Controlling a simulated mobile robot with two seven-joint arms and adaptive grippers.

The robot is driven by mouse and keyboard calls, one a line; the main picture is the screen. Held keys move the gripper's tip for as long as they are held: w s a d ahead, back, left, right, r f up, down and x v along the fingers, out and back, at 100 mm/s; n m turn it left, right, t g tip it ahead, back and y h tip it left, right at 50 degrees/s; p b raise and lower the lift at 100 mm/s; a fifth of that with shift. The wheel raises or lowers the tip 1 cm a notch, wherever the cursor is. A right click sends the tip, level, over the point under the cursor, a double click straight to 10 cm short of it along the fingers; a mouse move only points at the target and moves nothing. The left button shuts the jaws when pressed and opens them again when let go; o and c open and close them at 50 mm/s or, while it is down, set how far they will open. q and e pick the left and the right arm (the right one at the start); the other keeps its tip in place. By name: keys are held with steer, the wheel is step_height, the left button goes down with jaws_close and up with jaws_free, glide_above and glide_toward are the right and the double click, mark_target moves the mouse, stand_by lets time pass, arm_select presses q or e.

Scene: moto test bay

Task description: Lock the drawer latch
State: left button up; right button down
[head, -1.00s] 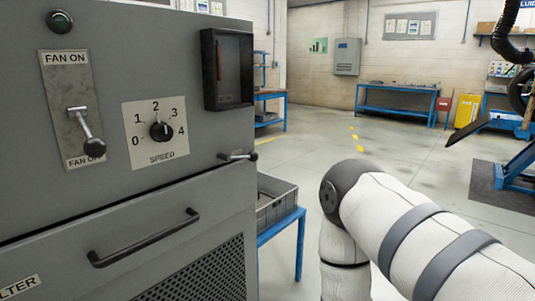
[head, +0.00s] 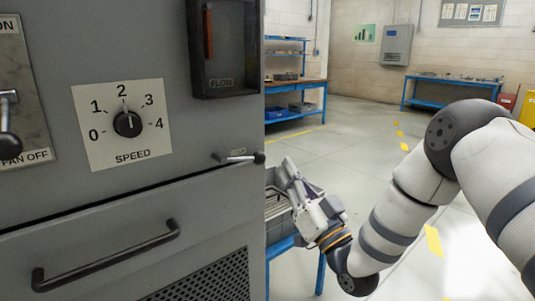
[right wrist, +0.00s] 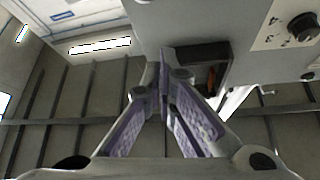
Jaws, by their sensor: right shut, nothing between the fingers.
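The drawer latch (head: 238,157) is a short metal lever with a black knob on the grey cabinet front, just above the drawer's right end. It lies about level, its knob to the right. The drawer (head: 200,215) has a black bar handle (head: 105,258) and a dark gap along its top edge. My right gripper (head: 287,165) is beside the cabinet's right edge, right of the latch knob and apart from it in the picture. Its fingers are together and empty, as the right wrist view (right wrist: 164,58) also shows. My left gripper is out of view.
A SPEED dial (head: 127,124), a fan lever (head: 8,125) and a dark FLOW box (head: 228,50) are on the cabinet front. A grey crate (head: 275,215) on a blue stand is behind my right gripper. Open floor extends to the right.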

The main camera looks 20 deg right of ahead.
steer(key=shift+a, duration=0.15)
step_height(320, 180, up, 5)
glide_above(261, 154)
steer(key=s, duration=0.3)
steer(key=f, duration=0.4)
steer(key=shift+w+a+b, duration=0.3)
steer(key=shift+a, duration=0.05)
